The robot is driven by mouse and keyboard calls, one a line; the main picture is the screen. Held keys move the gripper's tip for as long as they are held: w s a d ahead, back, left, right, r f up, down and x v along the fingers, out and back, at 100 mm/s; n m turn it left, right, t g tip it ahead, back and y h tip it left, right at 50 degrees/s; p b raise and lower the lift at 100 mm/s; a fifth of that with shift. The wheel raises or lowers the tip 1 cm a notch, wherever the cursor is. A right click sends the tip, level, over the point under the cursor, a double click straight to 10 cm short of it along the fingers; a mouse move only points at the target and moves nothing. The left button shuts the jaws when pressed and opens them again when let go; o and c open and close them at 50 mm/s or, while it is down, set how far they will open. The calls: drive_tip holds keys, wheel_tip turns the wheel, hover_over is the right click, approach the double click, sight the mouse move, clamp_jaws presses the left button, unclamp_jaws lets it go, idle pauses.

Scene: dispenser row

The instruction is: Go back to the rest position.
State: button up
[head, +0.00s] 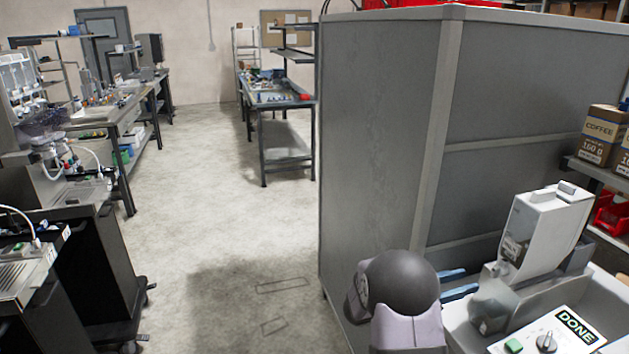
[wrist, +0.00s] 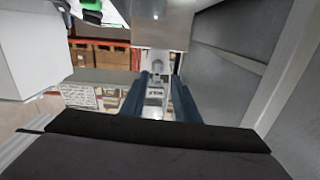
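My gripper (head: 460,283) shows in the head view as two blue fingers beside the grey partition, left of a pale dispenser (head: 548,225). The rest of it is hidden behind my own arm. In the wrist view the two dark blue fingers (wrist: 158,98) stand apart with a gap between them. The background shows through the gap, and I see nothing clearly held. A grey metal block (wrist: 162,22) is at the top of the wrist view, just beyond the fingers.
A tall grey partition (head: 385,130) stands close by my arm. A panel with a DONE sign (head: 575,328), a green button and a knob is at the lower right. Coffee boxes (head: 601,135) stand on a shelf behind. Open floor (head: 210,220) lies left, with workbenches beyond.

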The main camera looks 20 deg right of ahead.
drive_tip(key=w+a+f+n+t+y, duration=0.25)
drive_tip(key=w+a+f+y, duration=0.25)
drive_tip(key=f, duration=0.3)
drive_tip(key=w+a+f+n+t+y, duration=0.2)
drive_tip(key=w+a+f+t+y, duration=0.3)
drive_tip(key=f, duration=0.3)
drive_tip(key=s+a+f+n+g+y, duration=0.2)
drive_tip(key=a+f+n+y, duration=0.15)
drive_tip(key=a+f, duration=0.35)
drive_tip(key=s+a+n+g+y, duration=0.4)
drive_tip(key=s+a+g+y, duration=0.2)
drive_tip(key=s+a, duration=0.95)
drive_tip(key=s+r+n+g, duration=0.3)
drive_tip(key=s+r+n, duration=0.15)
drive_tip(key=s, duration=0.85)
drive_tip(key=w+a+r+n+t+h, duration=0.1)
drive_tip(key=w+a+r+n+t, duration=0.1)
drive_tip(key=r, duration=0.4)
drive_tip(key=shift+w+r+t+h, duration=0.35)
drive_tip(key=shift+w+t, duration=0.2)
drive_tip(key=shift+w, duration=0.05)
